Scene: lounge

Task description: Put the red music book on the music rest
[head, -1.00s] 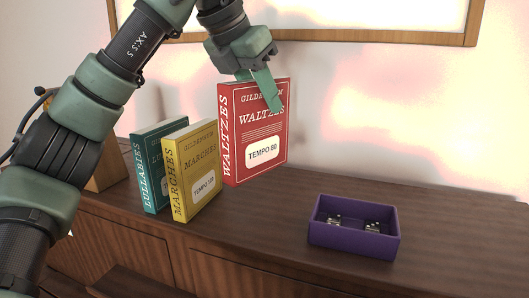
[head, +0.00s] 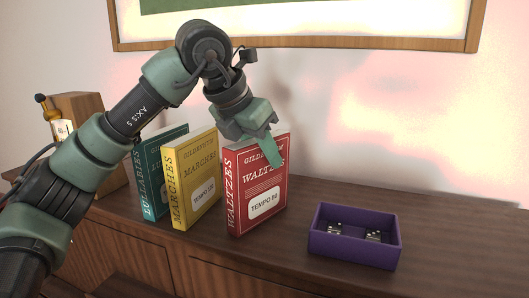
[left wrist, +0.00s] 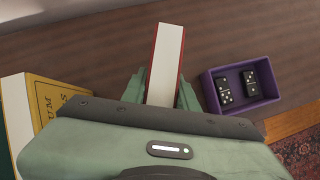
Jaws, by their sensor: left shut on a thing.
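The red music book, WALTZES (head: 256,190), is upright in the head view, to the right of the yellow book. My left gripper (head: 266,145) comes from above and is shut on its top edge, one finger across the front cover. In the left wrist view the book (left wrist: 166,62) shows as white pages and a red cover edge between the two fingers (left wrist: 163,90). Its lower edge is at or very near the cabinet top; I cannot tell if it touches. The music rest is not recognizable in these views. My right gripper is not in view.
A yellow book (head: 192,180) and a teal book (head: 150,180) stand just left of the red one on the wooden cabinet (head: 440,225). A purple box (head: 352,250) with dominoes is at front right. A wooden block (head: 85,115) stands far left. The cabinet's right side is clear.

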